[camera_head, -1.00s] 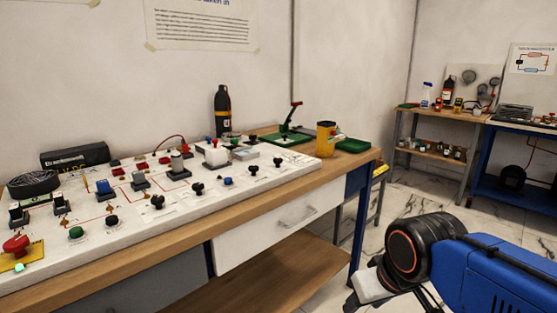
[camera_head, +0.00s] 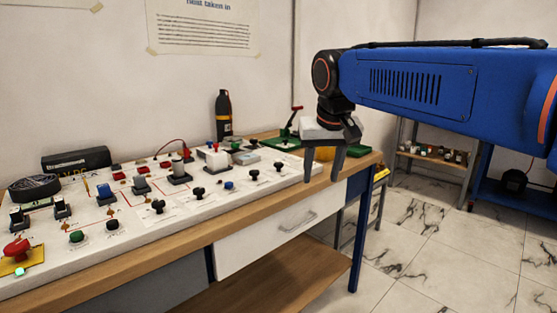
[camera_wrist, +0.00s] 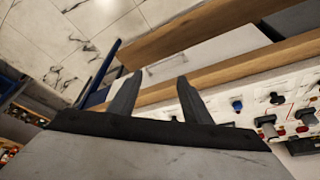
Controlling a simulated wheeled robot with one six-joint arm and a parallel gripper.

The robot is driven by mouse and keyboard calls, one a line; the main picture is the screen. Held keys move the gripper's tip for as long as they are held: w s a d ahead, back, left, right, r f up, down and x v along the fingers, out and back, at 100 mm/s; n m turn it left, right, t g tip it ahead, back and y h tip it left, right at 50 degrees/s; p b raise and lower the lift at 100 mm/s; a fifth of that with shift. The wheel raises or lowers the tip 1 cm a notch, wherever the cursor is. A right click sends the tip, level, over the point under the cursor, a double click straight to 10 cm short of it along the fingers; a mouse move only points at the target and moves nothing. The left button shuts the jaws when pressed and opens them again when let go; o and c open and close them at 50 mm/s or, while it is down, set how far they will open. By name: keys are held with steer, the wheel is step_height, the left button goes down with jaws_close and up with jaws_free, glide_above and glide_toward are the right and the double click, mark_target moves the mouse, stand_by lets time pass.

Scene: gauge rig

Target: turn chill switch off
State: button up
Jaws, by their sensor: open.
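A white panel (camera_head: 150,236) with several knobs and switches lies on the workbench. It also shows in the wrist view (camera_wrist: 218,103). Along its front row are a green knob (camera_head: 76,237), black knobs such as one (camera_head: 157,206) near the middle, and a blue knob (camera_head: 229,185). The labels are too small to read, so I cannot tell which control is the chill switch. My gripper (camera_head: 322,175) is open and empty, fingers pointing down, above and apart from the right end of the panel. Its fingers also show in the wrist view (camera_wrist: 158,82).
A red mushroom button (camera_head: 16,248) sits on a yellow plate at the panel's left end. A dark bottle (camera_head: 223,115) and a green tray (camera_head: 288,144) stand behind the panel. A yellow cup is partly hidden by my gripper. The bench has a drawer (camera_head: 268,240).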

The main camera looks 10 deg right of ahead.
steer(key=w+a+r+m, duration=0.1)
steer(key=w+a+r, duration=0.2)
steer(key=w+r, duration=0.45)
steer(key=w+a+r+m, duration=0.1)
steer(key=w+a+r, duration=0.3)
steer(key=w, duration=0.7)
glide_toward(279, 163)
steer(key=shift+h, duration=0.4)
steer(key=x, duration=0.5)
steer(key=a+x, duration=0.1)
steer(key=x, duration=0.1)
steer(key=shift+w+d+f, duration=0.1)
steer(key=shift+d+f, duration=0.05)
steer(key=shift+f, duration=0.25)
steer(key=c, duration=1.1)
